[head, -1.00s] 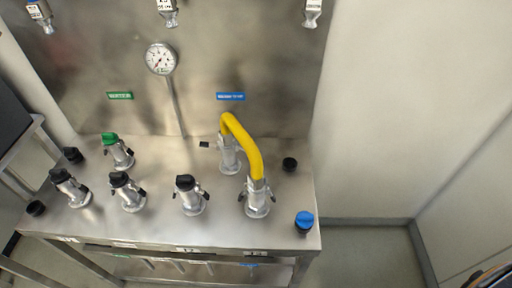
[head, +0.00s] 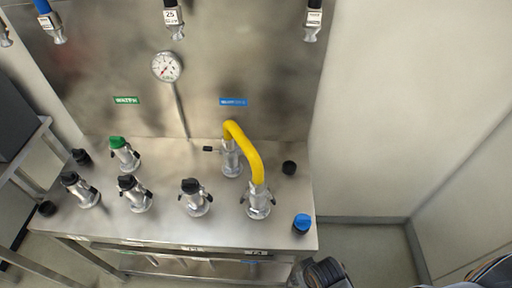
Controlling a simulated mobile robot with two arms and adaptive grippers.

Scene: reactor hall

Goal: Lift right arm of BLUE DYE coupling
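A blue label (head: 233,101), too blurred to read, is on the steel back panel. Below it an upright silver coupling (head: 231,160) stands on the steel bench. A yellow hose (head: 246,147) arches from its top to a second silver coupling (head: 258,203) nearer the front. The rear coupling's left arm (head: 209,149) sticks out sideways; its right arm is not clear, partly behind the hose. The front coupling has small dark arms at both sides, close to its body. A dark ridged part of my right arm (head: 325,273) shows at the bottom edge; its fingertips are not clear. My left gripper is out of view.
A blue cap (head: 301,223) sits at the bench's front right corner and a black cap (head: 289,167) behind it. Several capped couplings, one with a green cap (head: 117,142), stand to the left. A gauge (head: 167,66) rises behind. The floor right of the bench is clear.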

